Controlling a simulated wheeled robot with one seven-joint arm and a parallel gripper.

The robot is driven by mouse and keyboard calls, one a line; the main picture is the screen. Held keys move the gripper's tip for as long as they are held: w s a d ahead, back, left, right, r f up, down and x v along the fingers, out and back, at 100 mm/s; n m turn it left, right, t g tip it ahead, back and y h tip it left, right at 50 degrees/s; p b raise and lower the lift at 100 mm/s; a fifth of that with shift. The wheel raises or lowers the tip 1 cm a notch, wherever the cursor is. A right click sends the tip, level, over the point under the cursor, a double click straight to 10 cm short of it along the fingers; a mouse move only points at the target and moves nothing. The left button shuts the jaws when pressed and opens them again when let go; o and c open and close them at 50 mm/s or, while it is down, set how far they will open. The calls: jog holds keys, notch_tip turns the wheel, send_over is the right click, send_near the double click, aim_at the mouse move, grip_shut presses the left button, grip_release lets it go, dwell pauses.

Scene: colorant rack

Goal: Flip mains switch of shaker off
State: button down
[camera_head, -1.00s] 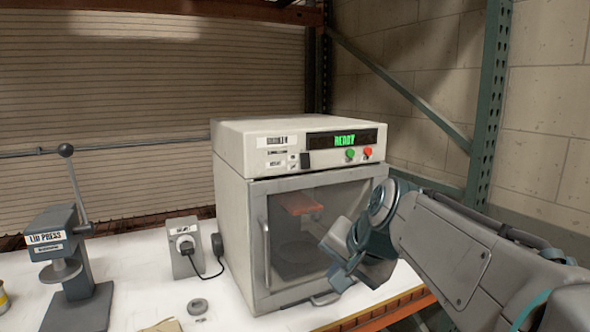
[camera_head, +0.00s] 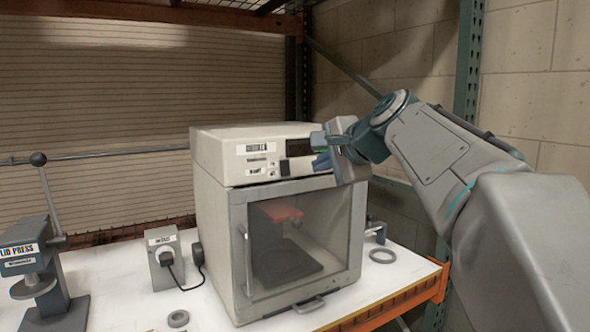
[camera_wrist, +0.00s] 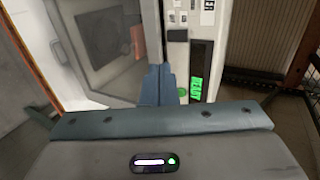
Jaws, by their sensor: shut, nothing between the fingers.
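The shaker (camera_head: 212,225) is a pale box with a glass door and a control strip along its top. A dark switch (camera_head: 284,166) sits on the strip, between the small labels and the display. My gripper (camera_head: 318,150) is shut and empty, just in front of the strip, to the right of the dark switch. In the wrist view my blue fingers (camera_wrist: 157,84) are together beside the green button (camera_wrist: 183,92) and the lit green display (camera_wrist: 196,86). Contact with the panel cannot be told.
A grey socket box (camera_head: 165,259) with a plugged-in cable stands left of the shaker. A press (camera_head: 38,270) is at the far left. Grey rings lie on the white table (camera_head: 120,262). A green rack post (camera_head: 468,70) rises behind my arm.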

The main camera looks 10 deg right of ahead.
aim_at(285, 168)
jog(key=r+p+x, duration=0.1)
jog(key=p+x, duration=0.1)
jog(key=x, duration=1.1)
jog(key=shift+w, duration=0.3)
jog(key=shift+a+f, duration=0.2)
